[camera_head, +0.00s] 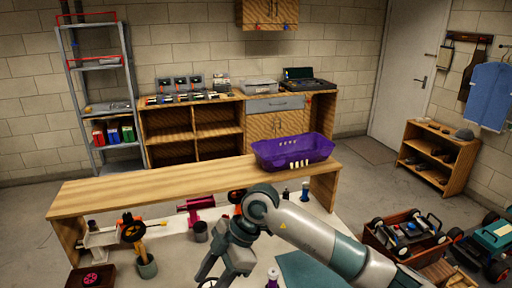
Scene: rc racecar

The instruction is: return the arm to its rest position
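One of my arms comes in from the lower right, so I take it as my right arm. It reaches to the middle of the bottom edge, over the white work surface. Its gripper (222,272) points down at the bottom edge of the view. The fingertips are partly cut off, and I cannot see whether they hold anything. My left arm and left gripper are not in view.
A wooden shelf (120,190) spans above the work surface, with a purple basket (290,152) on its right end. A crate with a toy car (408,232) is at right.

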